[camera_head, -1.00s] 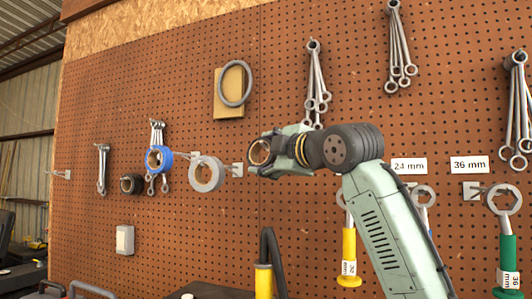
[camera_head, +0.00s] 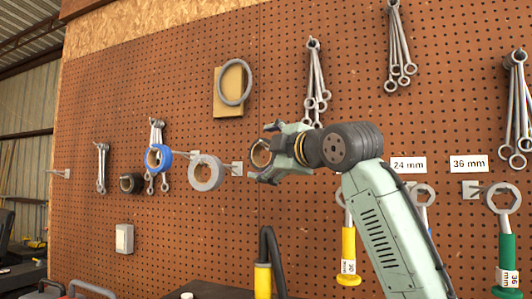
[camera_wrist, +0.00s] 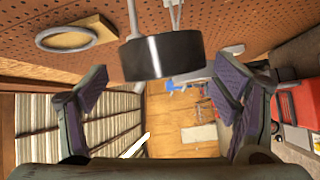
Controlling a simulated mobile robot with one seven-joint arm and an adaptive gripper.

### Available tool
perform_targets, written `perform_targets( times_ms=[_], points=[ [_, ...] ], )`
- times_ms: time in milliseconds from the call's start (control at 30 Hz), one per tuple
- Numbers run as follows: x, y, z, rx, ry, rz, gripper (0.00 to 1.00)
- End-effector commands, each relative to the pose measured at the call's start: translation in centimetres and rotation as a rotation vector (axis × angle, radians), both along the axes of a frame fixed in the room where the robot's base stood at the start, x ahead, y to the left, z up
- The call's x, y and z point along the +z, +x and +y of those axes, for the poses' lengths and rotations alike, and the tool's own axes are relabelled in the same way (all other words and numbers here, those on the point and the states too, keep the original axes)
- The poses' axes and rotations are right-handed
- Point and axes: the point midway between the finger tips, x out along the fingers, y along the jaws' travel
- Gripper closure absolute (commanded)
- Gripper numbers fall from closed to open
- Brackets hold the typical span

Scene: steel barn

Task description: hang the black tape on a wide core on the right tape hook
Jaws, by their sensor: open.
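The black tape on a wide core (camera_head: 261,154) shows as a dark ring with a tan inside. It is beside the right tape hook (camera_head: 237,169), whose pale plate is on the pegboard. In the wrist view the tape (camera_wrist: 162,57) is a glossy black roll seen edge-on, close to the board, with a pale rod running up to its edge. I cannot tell whether the hook passes through the core. My gripper (camera_head: 268,153) is open around the tape's place; in the wrist view its fingers (camera_wrist: 163,95) are spread wide on either side, apart from the roll.
Left along the board hang a grey tape (camera_head: 206,173), a blue tape (camera_head: 158,158) and a small black tape (camera_head: 131,183). Wrenches (camera_head: 315,85) hang above my gripper. A grey ring on a yellow block (camera_head: 231,89) is at upper left. A yellow-handled wrench (camera_head: 348,250) hangs below.

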Motion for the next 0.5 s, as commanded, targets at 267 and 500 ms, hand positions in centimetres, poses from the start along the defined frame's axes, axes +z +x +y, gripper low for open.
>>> perform_targets(
  times_ms=[267, 500],
  points=[
    [-0.1, -1.7, -1.0, 0.0, 0.0, -0.001, 0.19],
    [-0.3, -6.2, -3.6, 0.0, 0.001, -0.002, 0.19]
  ],
)
